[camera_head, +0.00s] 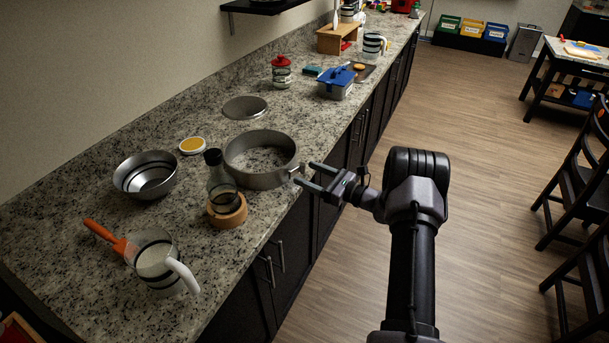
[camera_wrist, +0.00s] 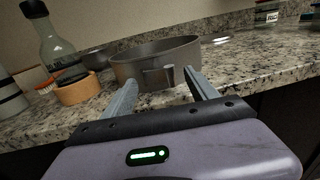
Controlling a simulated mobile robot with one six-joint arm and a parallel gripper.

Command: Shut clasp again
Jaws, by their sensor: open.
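A grey metal ring pan (camera_head: 262,176) stands on the granite counter near its front edge; it is also in the wrist view (camera_wrist: 188,57). Its clasp (camera_wrist: 158,78) is on the side facing my gripper and seems to stick out a little at the ring's right side in the head view (camera_head: 297,171). I cannot tell exactly how far the lever stands from the wall. My gripper (camera_head: 305,173) is open and empty, its fingers pointing at the clasp. In the wrist view the fingertips lie either side of the clasp; I cannot tell whether they touch it.
A dark-necked bottle (camera_head: 220,172) on a wooden ring (camera_head: 229,213) stands left of the pan. A round metal disc (camera_head: 245,107), a yellow-topped lid (camera_head: 192,145), a metal bowl (camera_head: 147,176) and a measuring jug (camera_head: 157,264) are also on the counter. Dark cabinets (camera_head: 287,252) drop below the edge.

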